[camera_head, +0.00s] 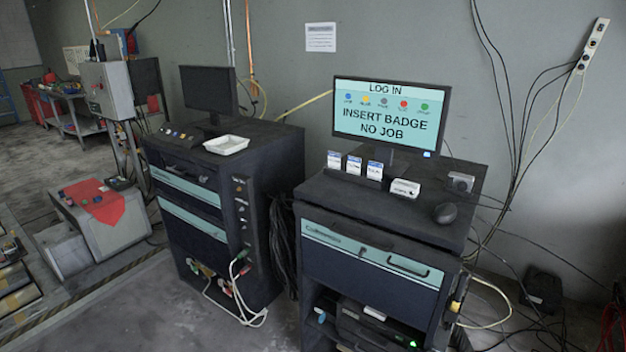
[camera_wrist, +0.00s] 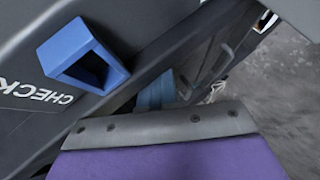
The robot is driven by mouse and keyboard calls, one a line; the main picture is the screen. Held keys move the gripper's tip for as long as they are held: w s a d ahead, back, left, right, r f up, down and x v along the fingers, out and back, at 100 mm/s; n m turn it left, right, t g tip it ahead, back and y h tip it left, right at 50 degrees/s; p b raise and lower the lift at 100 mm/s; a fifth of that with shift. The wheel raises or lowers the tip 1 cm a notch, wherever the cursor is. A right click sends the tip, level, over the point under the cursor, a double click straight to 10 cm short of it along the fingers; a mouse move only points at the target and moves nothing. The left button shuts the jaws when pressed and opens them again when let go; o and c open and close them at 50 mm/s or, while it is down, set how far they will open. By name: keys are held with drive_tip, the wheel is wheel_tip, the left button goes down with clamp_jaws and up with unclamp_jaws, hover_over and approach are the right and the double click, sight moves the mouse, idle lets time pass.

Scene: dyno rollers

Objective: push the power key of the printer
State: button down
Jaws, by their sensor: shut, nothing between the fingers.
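A dark, boxy device that looks like the printer (camera_head: 372,325) sits on the lower shelf of the right-hand cabinet, at the bottom of the head view. A small green light (camera_head: 412,343) glows at its front right. A white item (camera_head: 374,313) lies on its top. The frame edge cuts off its lower part, and I cannot make out the power key. I cannot pick out my gripper in the head view or the wrist view.
The right cabinet (camera_head: 372,262) carries a monitor (camera_head: 390,108), cards and a mouse (camera_head: 445,213). A second cabinet (camera_head: 190,203) stands left, with hanging cables between them. Loose cables hang right. The wrist view shows a blue square holder (camera_wrist: 82,58) and a purple panel (camera_wrist: 175,163).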

drive_tip(key=shift+a, duration=0.15)
drive_tip(key=shift+a+r, duration=0.1)
drive_tip(key=shift+s+a+p, duration=0.3)
drive_tip(key=shift+p, duration=0.5)
drive_tip(key=s+a+p, duration=0.2)
drive_tip(key=s+p, duration=0.1)
drive_tip(key=s+a+p, duration=0.1)
drive_tip(key=s+p, duration=0.1)
drive_tip(key=shift+a, duration=0.15)
idle(0.4)
